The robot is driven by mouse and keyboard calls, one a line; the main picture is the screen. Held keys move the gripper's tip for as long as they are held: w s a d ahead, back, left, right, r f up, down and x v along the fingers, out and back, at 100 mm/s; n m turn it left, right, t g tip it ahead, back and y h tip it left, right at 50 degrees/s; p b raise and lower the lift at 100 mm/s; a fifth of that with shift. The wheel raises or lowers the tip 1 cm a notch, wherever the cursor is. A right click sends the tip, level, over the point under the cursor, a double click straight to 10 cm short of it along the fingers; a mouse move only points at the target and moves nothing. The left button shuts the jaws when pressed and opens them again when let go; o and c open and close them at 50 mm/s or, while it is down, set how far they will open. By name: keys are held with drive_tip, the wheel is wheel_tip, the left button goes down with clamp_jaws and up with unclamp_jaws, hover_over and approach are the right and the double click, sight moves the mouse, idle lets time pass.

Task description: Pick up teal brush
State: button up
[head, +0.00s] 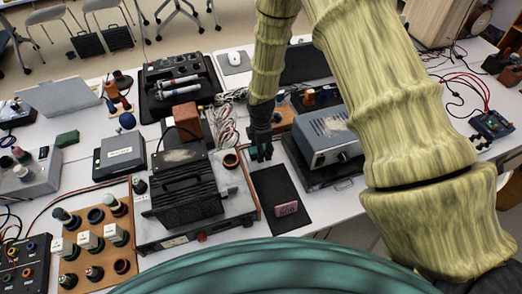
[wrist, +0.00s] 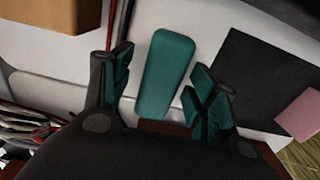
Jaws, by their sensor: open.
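The teal brush (wrist: 166,75) shows in the wrist view as a smooth, rounded teal block on the white tabletop. It lies ahead of and between my two teal-padded fingers, with a gap on each side. My gripper (wrist: 158,80) is open and holds nothing. In the head view, my gripper (head: 261,151) points down at the table between the black-finned device and the grey-blue box. There the brush cannot be told apart from the teal fingertips.
A black mat (head: 268,190) with a pink block (head: 287,209) lies just in front of my gripper. The finned device (head: 187,195) stands to its left, the grey-blue box (head: 327,136) to its right. White cables (head: 224,122) lie behind. A green block (head: 67,138) sits far left.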

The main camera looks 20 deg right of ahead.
drive_tip(key=c, duration=1.1)
drive_tip(key=shift+r, duration=0.15)
drive_tip(key=shift+r+b, duration=1.4)
drive_tip(key=shift+r, duration=3.45)
drive_tip(key=shift+o, duration=0.9)
drive_tip(key=shift+c, duration=0.4)
